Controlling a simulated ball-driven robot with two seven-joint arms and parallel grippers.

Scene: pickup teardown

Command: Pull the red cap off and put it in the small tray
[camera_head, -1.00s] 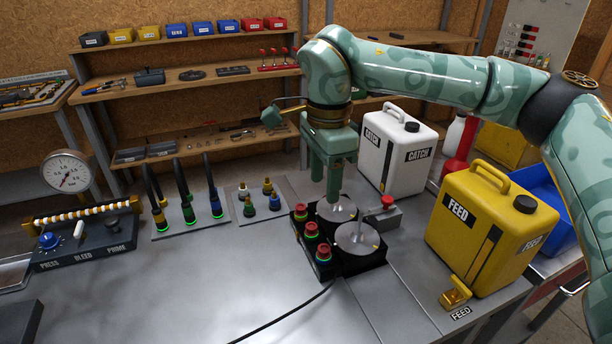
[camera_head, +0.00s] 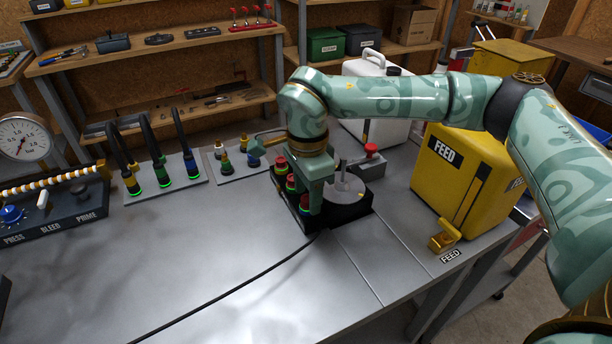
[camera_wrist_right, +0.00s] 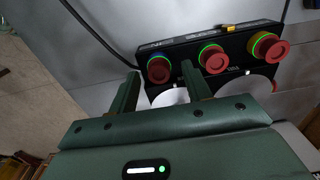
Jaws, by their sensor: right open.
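Red caps stand in a row of three on a black block; the nearest red cap (camera_head: 304,202) is beside my right gripper (camera_head: 312,210) in the head view. In the right wrist view, that left-hand cap (camera_wrist_right: 158,70) lies between my open fingertips (camera_wrist_right: 160,75) as seen from the wrist; whether they surround it I cannot tell. The middle cap (camera_wrist_right: 213,59) and right cap (camera_wrist_right: 269,47) are to its right. Green rings glow at their bases. Another red cap (camera_head: 371,149) sits on a grey fitting. I see no small tray now. My left gripper is not in view.
A yellow FEED can (camera_head: 465,175) stands right of the block and a white can (camera_head: 372,120) behind it. Hoses in a plate (camera_head: 180,182) and a gauge panel (camera_head: 60,220) are on the left. A black cable (camera_head: 230,290) crosses the otherwise clear front bench.

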